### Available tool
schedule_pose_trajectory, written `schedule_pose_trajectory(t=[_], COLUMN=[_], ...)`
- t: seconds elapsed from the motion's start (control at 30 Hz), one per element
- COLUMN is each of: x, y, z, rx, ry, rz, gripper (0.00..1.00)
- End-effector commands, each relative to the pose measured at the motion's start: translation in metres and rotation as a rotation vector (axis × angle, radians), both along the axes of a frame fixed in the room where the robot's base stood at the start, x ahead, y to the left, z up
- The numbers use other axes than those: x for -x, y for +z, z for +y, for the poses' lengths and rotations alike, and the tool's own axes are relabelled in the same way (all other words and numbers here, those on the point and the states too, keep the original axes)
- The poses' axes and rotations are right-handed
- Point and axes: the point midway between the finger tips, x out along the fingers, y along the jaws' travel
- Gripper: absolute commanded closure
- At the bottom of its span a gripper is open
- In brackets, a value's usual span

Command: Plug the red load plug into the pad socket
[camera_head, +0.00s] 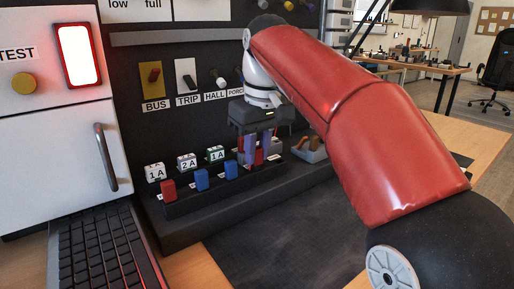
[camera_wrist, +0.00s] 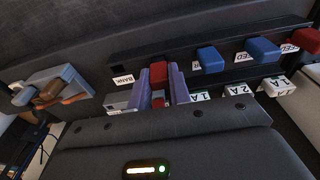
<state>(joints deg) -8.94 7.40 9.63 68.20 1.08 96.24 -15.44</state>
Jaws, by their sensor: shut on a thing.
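A red plug (camera_wrist: 159,73) stands between the two purple fingers of my gripper (camera_wrist: 159,84) in the wrist view. The fingers are shut on it from both sides. It is at the end of the dark plug rail by the "BANK" label (camera_wrist: 122,80). In the head view my gripper (camera_head: 251,151) points down at the rail, and part of the red plug (camera_head: 260,156) shows beside a finger. I cannot tell whether the plug's lower end is in the rail or clear of it. I cannot pick out the pad socket.
Two blue plugs (camera_head: 201,180) (camera_head: 231,170) and another red plug (camera_head: 168,190) stand along the rail. Labelled fuses (camera_head: 186,162) sit behind them. A tray of small parts (camera_head: 309,149) is to the right. The dark mat (camera_head: 285,235) is clear.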

Motion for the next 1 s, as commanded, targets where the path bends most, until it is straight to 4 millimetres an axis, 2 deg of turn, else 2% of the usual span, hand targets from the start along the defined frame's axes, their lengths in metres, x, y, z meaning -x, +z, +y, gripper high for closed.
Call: schedule_pose_trajectory(t=[0.33,0.37,0.5,0.57,0.83,1.0], x=[0.000,0.000,0.000,0.000,0.000,0.002], y=[-0.010,-0.009,-0.009,-0.009,-0.007,0.014], z=[0.000,0.000,0.000,0.000,0.000,-0.001], rx=[-0.001,-0.001,-0.001,-0.001,-0.001,-0.001], ry=[0.000,0.000,0.000,0.000,0.000,0.000], rz=[-0.001,-0.001,-0.001,-0.001,-0.001,-0.003], gripper=[1.00,0.80,0.61,0.55,0.55,0.55])
